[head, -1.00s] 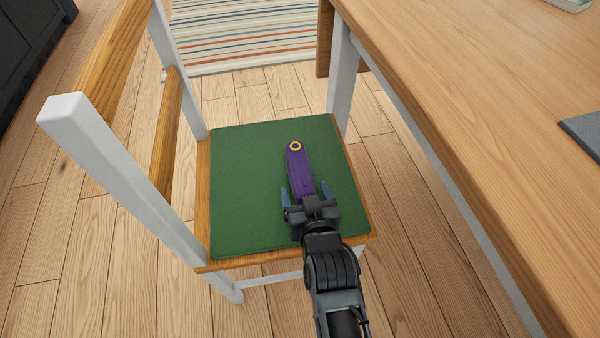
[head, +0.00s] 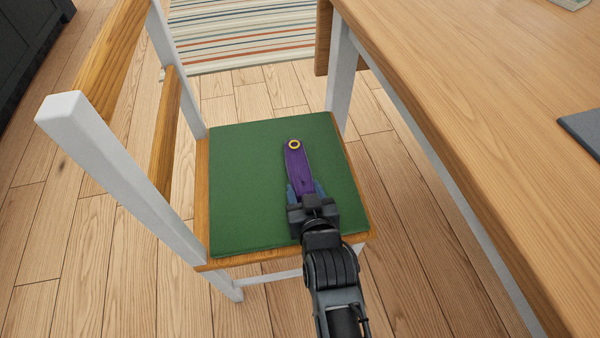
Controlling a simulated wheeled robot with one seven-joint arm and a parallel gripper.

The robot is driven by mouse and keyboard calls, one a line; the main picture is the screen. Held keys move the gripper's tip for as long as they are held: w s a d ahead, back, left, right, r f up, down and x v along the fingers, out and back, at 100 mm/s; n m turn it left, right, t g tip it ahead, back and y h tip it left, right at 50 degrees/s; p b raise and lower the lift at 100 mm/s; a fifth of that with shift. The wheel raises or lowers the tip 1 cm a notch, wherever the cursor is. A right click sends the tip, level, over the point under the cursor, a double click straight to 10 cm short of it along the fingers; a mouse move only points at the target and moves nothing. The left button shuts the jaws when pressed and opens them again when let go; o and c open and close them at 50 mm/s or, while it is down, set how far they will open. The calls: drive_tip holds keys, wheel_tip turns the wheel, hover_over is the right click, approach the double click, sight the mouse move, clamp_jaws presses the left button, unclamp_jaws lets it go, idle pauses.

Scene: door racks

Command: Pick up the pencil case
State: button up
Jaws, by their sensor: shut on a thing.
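The pencil case (head: 298,168) is long, narrow and purple, with a yellow ring at its far end. It is over the green seat pad of the chair (head: 245,190), and I cannot tell whether it is lifted off the pad. My gripper (head: 306,188) is shut on the near part of the pencil case, with a blue-grey finger on each side. The near end of the case is hidden under my gripper.
The chair's white and wooden backrest (head: 110,170) rises on the left. A wooden table (head: 480,110) stands close on the right, with a dark flat item (head: 582,132) on it. A striped rug (head: 240,40) lies beyond the chair.

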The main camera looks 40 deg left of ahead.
drive_tip(key=shift+r, duration=0.5)
drive_tip(key=r, duration=0.1)
drive_tip(key=r+p, duration=0.2)
drive_tip(key=r, duration=0.1)
drive_tip(key=shift+d, duration=0.3)
drive_tip(key=s+d+r+p, duration=0.1)
drive_tip(key=d+r+p, duration=0.1)
drive_tip(key=d+r, duration=0.4)
drive_tip(key=shift+s+d, duration=0.25)
drive_tip(key=shift+d, duration=2.2)
drive_tip(key=shift+d, duration=0.1)
